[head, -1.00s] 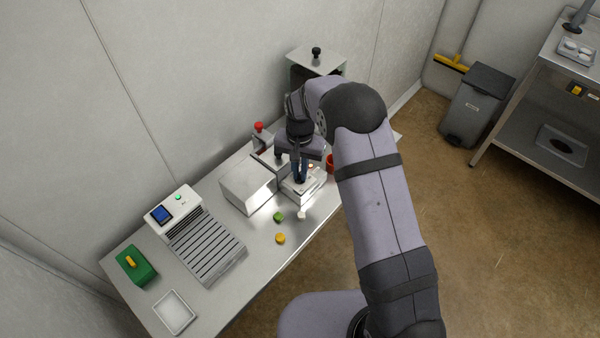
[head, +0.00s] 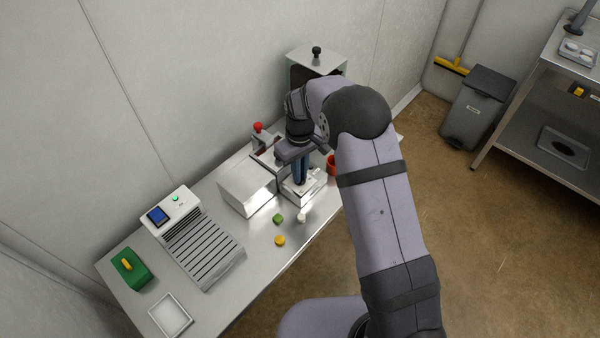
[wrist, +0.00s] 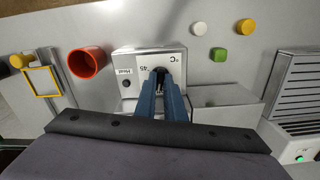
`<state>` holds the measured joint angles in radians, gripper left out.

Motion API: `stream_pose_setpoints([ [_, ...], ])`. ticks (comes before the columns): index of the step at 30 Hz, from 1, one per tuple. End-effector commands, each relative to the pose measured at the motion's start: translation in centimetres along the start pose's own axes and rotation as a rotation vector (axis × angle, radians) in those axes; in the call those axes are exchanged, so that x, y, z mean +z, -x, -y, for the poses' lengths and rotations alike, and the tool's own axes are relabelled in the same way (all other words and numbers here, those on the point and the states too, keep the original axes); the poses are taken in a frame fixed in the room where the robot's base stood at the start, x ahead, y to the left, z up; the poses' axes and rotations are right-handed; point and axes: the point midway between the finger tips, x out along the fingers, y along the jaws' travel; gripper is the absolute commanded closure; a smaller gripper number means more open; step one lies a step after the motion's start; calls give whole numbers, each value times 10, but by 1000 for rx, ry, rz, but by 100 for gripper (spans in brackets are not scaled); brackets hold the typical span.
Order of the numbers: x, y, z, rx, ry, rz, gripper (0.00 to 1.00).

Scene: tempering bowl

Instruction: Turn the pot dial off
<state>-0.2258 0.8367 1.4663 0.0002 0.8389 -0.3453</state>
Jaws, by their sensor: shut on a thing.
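The pot (head: 303,194) is a small pale box on the steel table in the head view, below my gripper. In the wrist view its top panel (wrist: 130,68) carries "Hold", "45" and "°C" markings and a small dark round part at the left. My gripper (wrist: 162,82) has blue fingers pointing down at the panel and is shut on the dial there. The fingers hide most of the dial, so its setting cannot be read. In the head view, my gripper (head: 301,180) is partly covered by my own wrist.
A red cup (wrist: 87,62) stands beside the pot. A steel box (head: 247,187) is close on its other side. White, green (head: 278,218) and yellow (head: 280,241) pieces lie in front. A slatted unit (head: 205,248) and a green block (head: 132,268) stand further left.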

Motion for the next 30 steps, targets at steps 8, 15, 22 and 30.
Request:
stream_pose_setpoints([
  [8,0,1,0,1,161,-1,100],
  [15,0,1,0,1,221,-1,100],
  [22,-1,1,0,1,234,-1,100],
  [30,-1,1,0,2,233,-2,76],
])
